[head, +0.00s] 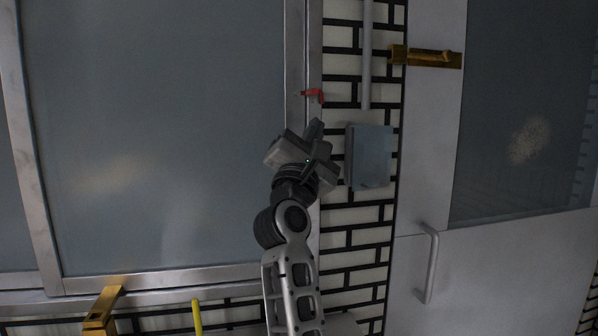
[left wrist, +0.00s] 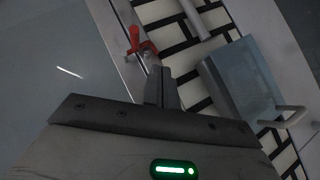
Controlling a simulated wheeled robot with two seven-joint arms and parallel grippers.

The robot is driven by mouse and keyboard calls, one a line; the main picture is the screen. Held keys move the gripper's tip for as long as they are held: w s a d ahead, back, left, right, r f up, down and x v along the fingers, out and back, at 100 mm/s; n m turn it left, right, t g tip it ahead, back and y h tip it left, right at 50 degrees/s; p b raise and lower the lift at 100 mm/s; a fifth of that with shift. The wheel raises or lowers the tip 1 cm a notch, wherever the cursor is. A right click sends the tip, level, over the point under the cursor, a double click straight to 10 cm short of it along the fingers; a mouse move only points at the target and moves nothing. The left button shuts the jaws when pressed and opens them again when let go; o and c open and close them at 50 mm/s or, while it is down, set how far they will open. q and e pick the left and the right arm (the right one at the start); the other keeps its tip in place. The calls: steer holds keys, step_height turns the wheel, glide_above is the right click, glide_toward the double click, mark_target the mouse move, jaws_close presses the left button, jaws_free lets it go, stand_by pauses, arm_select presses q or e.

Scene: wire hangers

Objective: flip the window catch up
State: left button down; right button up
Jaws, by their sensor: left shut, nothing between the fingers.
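The window catch (head: 312,94) is a small red piece on the right side of the window frame (head: 296,60), beside the brick wall. It also shows in the left wrist view (left wrist: 137,42), where it is a red bracket-like shape ahead of the fingers. My left gripper (head: 315,128) is just below the catch in the head view, with a small gap between them. Its fingers (left wrist: 161,86) are together in the left wrist view and hold nothing. My right gripper is in neither view.
A grey box (head: 370,157) and a grey pipe (head: 367,55) are on the brick wall right of the gripper. Further right is a door with a brass latch (head: 430,56) and a bar handle (head: 430,265). A brass bracket (head: 104,308) and yellow rod (head: 197,318) show at lower left.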

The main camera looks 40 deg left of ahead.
arm_select(q)
steer(key=b+v, duration=0.2)
steer(key=v, duration=0.7)
steer(key=shift+d+f+b, duration=0.25)
steer(key=shift+f+b, duration=0.1)
steer(key=shift+f, duration=0.05)
